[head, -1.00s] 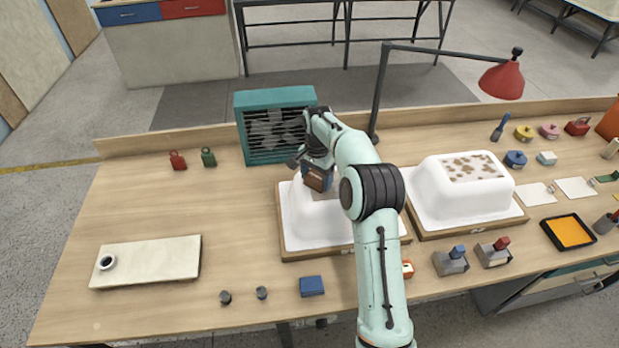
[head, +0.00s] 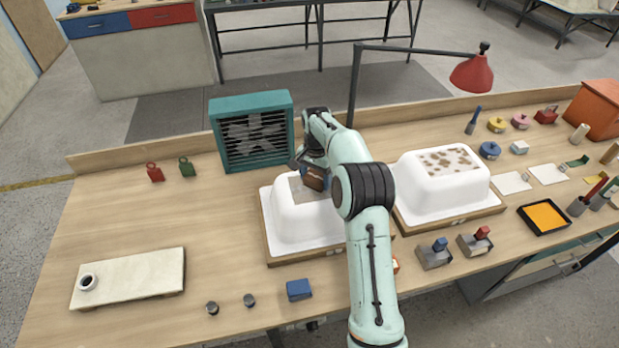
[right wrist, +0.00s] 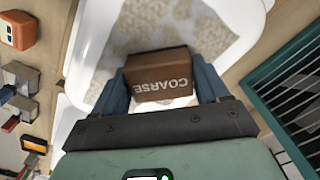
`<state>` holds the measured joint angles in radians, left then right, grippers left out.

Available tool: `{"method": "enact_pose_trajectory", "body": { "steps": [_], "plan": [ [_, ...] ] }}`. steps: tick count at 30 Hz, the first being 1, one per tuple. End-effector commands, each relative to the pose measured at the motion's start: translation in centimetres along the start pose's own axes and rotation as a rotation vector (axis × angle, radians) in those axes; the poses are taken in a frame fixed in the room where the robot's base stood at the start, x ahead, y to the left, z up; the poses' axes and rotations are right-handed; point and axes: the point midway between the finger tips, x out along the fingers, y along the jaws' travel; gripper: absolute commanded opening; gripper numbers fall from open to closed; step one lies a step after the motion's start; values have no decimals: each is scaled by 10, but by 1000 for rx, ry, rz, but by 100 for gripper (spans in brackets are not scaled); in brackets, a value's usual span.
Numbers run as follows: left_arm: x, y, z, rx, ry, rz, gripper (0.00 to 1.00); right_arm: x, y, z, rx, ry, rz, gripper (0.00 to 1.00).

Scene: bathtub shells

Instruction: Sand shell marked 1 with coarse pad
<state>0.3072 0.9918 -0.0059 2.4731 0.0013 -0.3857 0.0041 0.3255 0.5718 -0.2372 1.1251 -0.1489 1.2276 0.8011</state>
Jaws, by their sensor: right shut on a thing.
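My right gripper (head: 314,172) is shut on a brown block lettered COARSE, the coarse pad (right wrist: 160,80). The pad also shows in the head view (head: 315,180), at the top of the left white bathtub shell (head: 300,225). The shell lies upturned on a wooden board and is partly hidden by my right arm. A greyish, patchy area (right wrist: 205,38) shows on its top around the pad. Whether the pad touches the surface I cannot tell for sure. No number is readable on the shell. My left gripper is not in view.
A second white shell (head: 440,200) with brown patches stands to the right. A teal fan unit (head: 252,131) stands behind the left shell, and a red lamp (head: 472,74) on a dark post rises between. A blue block (head: 299,290) lies in front.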

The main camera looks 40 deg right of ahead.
Motion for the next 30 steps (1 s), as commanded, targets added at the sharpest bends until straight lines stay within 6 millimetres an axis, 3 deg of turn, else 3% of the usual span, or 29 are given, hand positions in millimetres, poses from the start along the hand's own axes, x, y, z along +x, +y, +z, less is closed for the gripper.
{"method": "enact_pose_trajectory", "body": {
  "steps": [30],
  "plan": [
    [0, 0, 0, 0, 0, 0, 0, 1, 43, -43, 2, 1, 1, 50]
  ]
}}
